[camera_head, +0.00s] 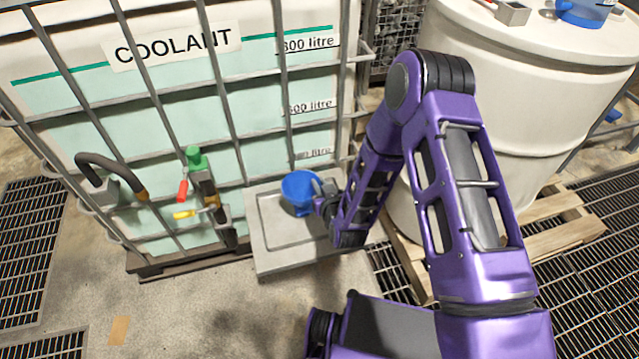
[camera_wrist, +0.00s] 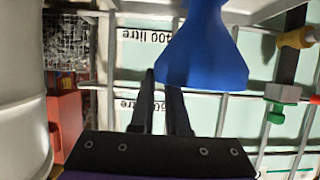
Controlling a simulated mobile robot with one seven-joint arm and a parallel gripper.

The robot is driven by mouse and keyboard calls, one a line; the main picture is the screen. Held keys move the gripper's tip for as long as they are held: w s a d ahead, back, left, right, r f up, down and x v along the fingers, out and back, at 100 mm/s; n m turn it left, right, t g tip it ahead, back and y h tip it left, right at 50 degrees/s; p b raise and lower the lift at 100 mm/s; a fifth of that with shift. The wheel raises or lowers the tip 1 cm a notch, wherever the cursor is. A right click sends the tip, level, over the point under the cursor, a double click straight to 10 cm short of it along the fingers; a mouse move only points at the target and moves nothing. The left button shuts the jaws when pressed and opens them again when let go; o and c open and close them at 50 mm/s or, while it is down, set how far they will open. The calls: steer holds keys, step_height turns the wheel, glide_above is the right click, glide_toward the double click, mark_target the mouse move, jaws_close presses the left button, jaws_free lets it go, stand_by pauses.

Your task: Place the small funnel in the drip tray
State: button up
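The small blue funnel (camera_head: 300,188) is at my gripper (camera_head: 321,200), with its wide mouth up. In the wrist view the funnel (camera_wrist: 204,55) has its wide rim towards the fingers, and its spout runs off the top edge. My gripper (camera_wrist: 158,82) is shut on the funnel's rim wall; one finger lies outside the rim and the other is partly hidden behind the cone. The grey drip tray (camera_head: 262,258) lies on the floor in front of the coolant tank. The funnel appears over the tray's back middle part; its exact height above the tray cannot be told.
The caged coolant tank (camera_head: 130,100) stands behind the tray. Its green-topped valve (camera_head: 195,160) with red and yellow handles sticks out left of the tray. A large white drum (camera_head: 520,110) on a wooden pallet (camera_head: 560,235) stands to the right. The tray's front left is bare.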

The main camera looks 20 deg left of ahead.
steer(key=shift+o, duration=1.1)
steer(key=shift+r, duration=0.15)
steer(key=p+v, duration=0.1)
steer(key=v, duration=1.1)
steer(key=shift+a, duration=0.1)
